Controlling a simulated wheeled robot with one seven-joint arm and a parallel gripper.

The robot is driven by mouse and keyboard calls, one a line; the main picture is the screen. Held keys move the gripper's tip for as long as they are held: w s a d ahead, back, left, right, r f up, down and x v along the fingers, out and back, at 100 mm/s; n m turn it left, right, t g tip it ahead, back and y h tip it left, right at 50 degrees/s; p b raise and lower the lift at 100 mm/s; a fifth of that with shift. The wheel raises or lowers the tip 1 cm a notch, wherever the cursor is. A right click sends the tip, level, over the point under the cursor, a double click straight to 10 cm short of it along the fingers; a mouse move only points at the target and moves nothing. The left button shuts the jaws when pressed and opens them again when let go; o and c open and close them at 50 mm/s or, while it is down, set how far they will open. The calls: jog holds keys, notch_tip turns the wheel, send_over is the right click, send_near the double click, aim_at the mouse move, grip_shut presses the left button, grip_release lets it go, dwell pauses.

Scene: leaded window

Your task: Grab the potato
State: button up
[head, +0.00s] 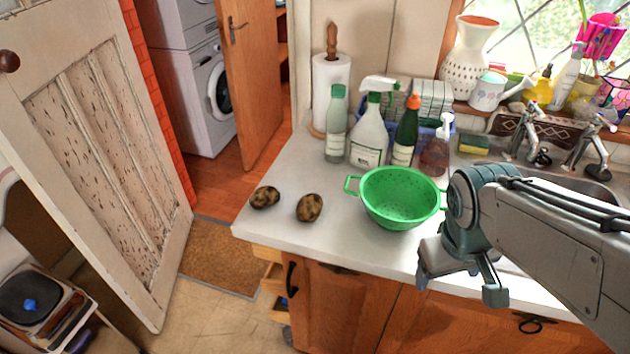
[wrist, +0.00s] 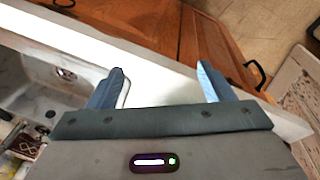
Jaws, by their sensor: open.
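Two brown, dark-spotted potatoes lie on the white countertop (head: 290,240) near its left end. One potato (head: 265,197) is farther left, and the other potato (head: 309,207) lies to its right, apart from it. My gripper (head: 458,285) is at the counter's front edge, right of both potatoes, with the green colander between. It is open and empty. In the wrist view its two blue fingers (wrist: 160,85) are spread apart over the counter edge, and no potato shows there.
A green colander (head: 400,196) stands on the counter between the potatoes and my arm. Behind it stand a spray bottle (head: 369,130), other bottles and a paper towel roll (head: 330,90). A sink (head: 575,187) is at the right. The counter's front left is clear.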

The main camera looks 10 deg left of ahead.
jog(key=w+a+f+n+h, duration=0.2)
jog(key=w+a+n+h, duration=0.15)
jog(key=a+n, duration=0.4)
jog(key=n+t+p, duration=0.2)
jog(key=n+t, duration=0.9)
jog(key=n, duration=1.1)
send_near(302, 211)
jog(key=x, duration=0.5)
jog(key=shift+w+d, duration=0.3)
jog(key=shift+d, duration=0.1)
jog(key=shift+a+p+x, duration=0.1)
jog(key=shift+p+x, duration=0.15)
jog(key=shift+x, duration=1.15)
jog(key=shift+a+p+x, duration=0.15)
jog(key=shift+p+x, duration=0.1)
jog(key=shift+x, duration=1.15)
jog(key=shift+f, duration=0.15)
jog(key=c, duration=1.1)
